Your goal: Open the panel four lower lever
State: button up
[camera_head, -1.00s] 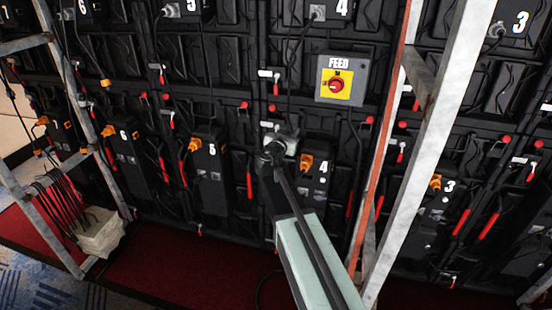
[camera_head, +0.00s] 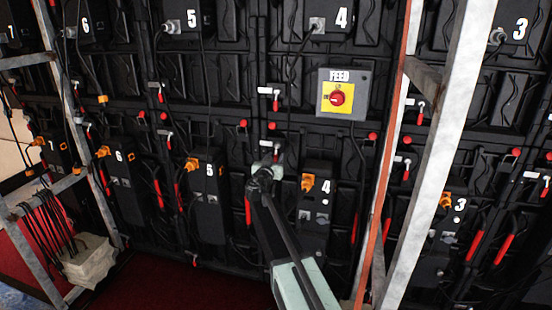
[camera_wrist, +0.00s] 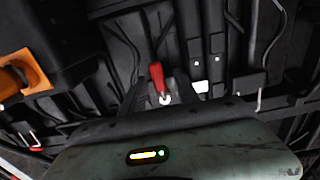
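The lower panel four unit is a black box (camera_head: 318,212) with a white 4 and an orange connector (camera_head: 308,182). A long red handle (camera_head: 354,228) hangs at its right. Another red handle (camera_head: 248,210) hangs at its left, just left of my arm. My gripper (camera_head: 265,172) is in front of the wall, left of the orange connector. A small white-and-red lever (camera_head: 277,149) shows just above it. In the wrist view a red lever (camera_wrist: 157,78) with a silver pivot is close beyond the gripper's front edge. Contact and the fingers' opening cannot be made out.
The yellow FEED plate (camera_head: 338,95) with a red knob is above right. A metal frame post (camera_head: 440,130) stands in front of the wall at right. Another frame (camera_head: 75,130) stands left, with a white cable-filled container (camera_head: 90,260). An orange connector (camera_wrist: 25,75) shows in the wrist view.

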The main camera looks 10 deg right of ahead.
jog(key=shift+w+d, duration=0.2)
jog(key=shift+w, duration=0.25)
grip_shut()
jog(key=shift+s+d, duration=0.1)
jog(key=n, duration=0.3)
jog(key=shift+s+d+r, duration=0.1)
jog(key=shift+s+d, duration=0.1)
jog(key=shift+d, duration=0.15)
jog(key=n, duration=0.2)
jog(key=d+n, duration=0.1)
jog(key=shift+s+r+n+p, duration=0.2)
jog(key=shift+r+n+p, duration=0.1)
jog(key=shift+p, duration=0.05)
jog(key=n, duration=0.2)
jog(key=r+n+p, duration=0.1)
jog(key=n, duration=0.1)
jog(key=d+n, duration=0.1)
jog(key=n, duration=0.1)
jog(key=shift+s+r+p, duration=0.25)
jog(key=shift+p, duration=0.05)
jog(key=n, duration=0.2)
jog(key=r+n+p, duration=0.1)
jog(key=n, duration=0.2)
jog(key=shift+s+d+r, duration=0.1)
jog(key=shift+r, duration=0.1)
jog(key=shift+n, duration=0.3)
